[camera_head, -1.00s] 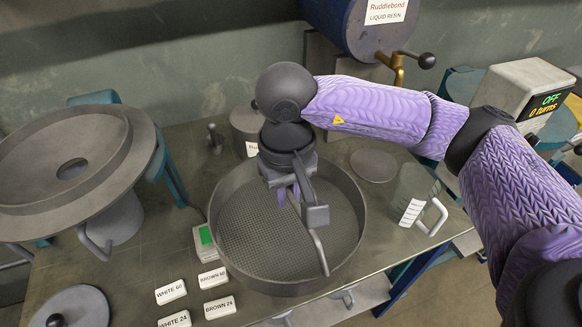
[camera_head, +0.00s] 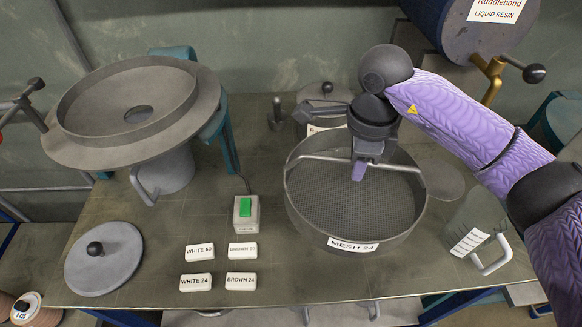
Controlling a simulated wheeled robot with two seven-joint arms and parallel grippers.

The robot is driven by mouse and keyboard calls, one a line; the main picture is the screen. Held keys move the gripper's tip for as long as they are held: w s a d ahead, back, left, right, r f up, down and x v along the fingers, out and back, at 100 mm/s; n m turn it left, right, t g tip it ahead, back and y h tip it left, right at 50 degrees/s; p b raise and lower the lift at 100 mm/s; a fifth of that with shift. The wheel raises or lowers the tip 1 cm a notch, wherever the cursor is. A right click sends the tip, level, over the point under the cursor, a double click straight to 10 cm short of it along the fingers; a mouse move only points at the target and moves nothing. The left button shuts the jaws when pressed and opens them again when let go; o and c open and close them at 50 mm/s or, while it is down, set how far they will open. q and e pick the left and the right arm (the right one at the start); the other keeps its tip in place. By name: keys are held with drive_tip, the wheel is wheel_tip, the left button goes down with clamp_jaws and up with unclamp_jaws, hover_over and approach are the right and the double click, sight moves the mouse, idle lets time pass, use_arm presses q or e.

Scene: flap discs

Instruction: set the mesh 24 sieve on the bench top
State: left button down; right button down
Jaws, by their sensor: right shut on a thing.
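The mesh 24 sieve (camera_head: 353,244) is a round grey pan with a perforated floor, a bar across its top and a white label on its near wall. It is at the right of the bench top (camera_head: 150,240); I cannot tell whether its base touches the bench. My right gripper (camera_head: 360,166) is over the sieve, pointing down, and shut on its cross bar. The gripper hides part of the bar and the far rim. My left gripper is not in view.
A large round hopper-like dish (camera_head: 70,147) on a pedestal stands at the left. A lid (camera_head: 104,262), a green-button box (camera_head: 246,215) and several white labelled blocks (camera_head: 241,281) lie left of the sieve. A clear jug (camera_head: 470,235) stands close at right, a canister (camera_head: 322,100) behind.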

sight(349, 192)
drive_tip(key=shift+w+a+f+m, duration=0.1)
drive_tip(key=shift+w+f+m, duration=0.15)
drive_tip(key=shift+m, duration=0.85)
wheel_tip(349, 192, down, 10)
drive_tip(key=shift+f+b, duration=0.1)
drive_tip(key=shift+b, duration=1)
drive_tip(key=c, duration=0.7)
unclamp_jaws()
drive_tip(key=shift+o, duration=0.2)
drive_tip(key=shift+r, duration=0.2)
wheel_tip(349, 192, up, 12)
drive_tip(key=shift+f+p, duration=0.1)
drive_tip(key=shift+p, duration=1.15)
